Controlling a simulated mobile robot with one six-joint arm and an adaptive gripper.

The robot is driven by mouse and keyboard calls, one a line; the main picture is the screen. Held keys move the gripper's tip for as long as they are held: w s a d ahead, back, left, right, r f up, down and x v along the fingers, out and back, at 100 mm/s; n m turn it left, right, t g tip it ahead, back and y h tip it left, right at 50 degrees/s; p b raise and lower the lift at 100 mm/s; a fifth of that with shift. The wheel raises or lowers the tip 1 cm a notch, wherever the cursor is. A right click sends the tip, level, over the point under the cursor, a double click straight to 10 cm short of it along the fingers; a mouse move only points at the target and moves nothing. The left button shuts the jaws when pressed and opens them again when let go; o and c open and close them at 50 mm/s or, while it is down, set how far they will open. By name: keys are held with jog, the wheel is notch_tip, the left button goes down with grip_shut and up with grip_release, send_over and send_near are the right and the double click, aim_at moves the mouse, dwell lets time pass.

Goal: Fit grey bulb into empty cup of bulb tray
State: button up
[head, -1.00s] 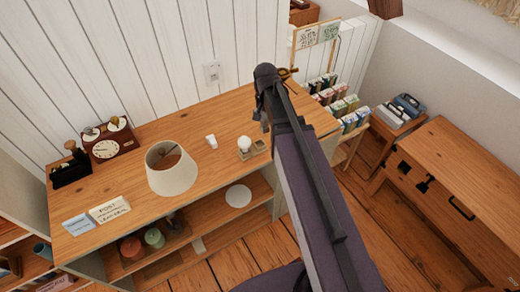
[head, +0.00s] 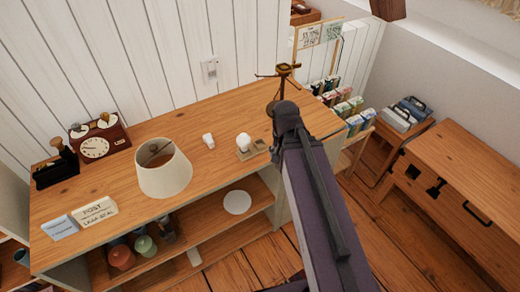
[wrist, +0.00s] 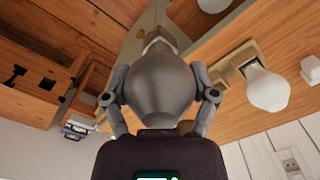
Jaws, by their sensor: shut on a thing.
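My gripper (wrist: 160,74) is shut on the grey bulb (wrist: 158,96), with a finger on each side of its round body; the bulb's narrow end points away from the wrist. In the head view my arm hides the grey bulb and most of the gripper, which is to the right of the bulb tray. The bulb tray (head: 252,152) is a small wooden block on the counter. A white bulb (head: 243,141) stands in its left cup, and its right cup (head: 260,145) looks empty. In the wrist view the tray (wrist: 238,58) and white bulb (wrist: 267,90) are right of the held bulb, apart from it.
The wooden counter (head: 220,115) is clear around the tray, except for a small white object (head: 208,141) to its left. A lampshade (head: 163,170) stands further left. A brass balance-like stand (head: 280,75) is behind my arm's end, with a card rack (head: 335,95) beyond.

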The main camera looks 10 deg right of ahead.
jog(key=shift+w, duration=0.1)
jog(key=b, duration=0.1)
send_near(252, 149)
jog(key=d, duration=0.2)
jog(key=s+d+r, duration=0.1)
jog(key=shift+d, duration=0.35)
jog(key=shift+w+a+f+b, duration=0.1)
jog(key=shift+w+f+b, duration=0.1)
jog(key=shift+f+b, duration=0.45)
jog(key=shift+w+f+b, duration=0.25)
jog(key=shift+f+b, duration=0.35)
jog(key=shift+b, duration=0.1)
jog(key=shift+w+a+f+b, duration=0.1)
jog(key=shift+w+f+b, duration=0.1)
jog(key=shift+f+b, duration=0.45)
jog(key=shift+d+f, duration=0.1)
jog(key=o, duration=1)
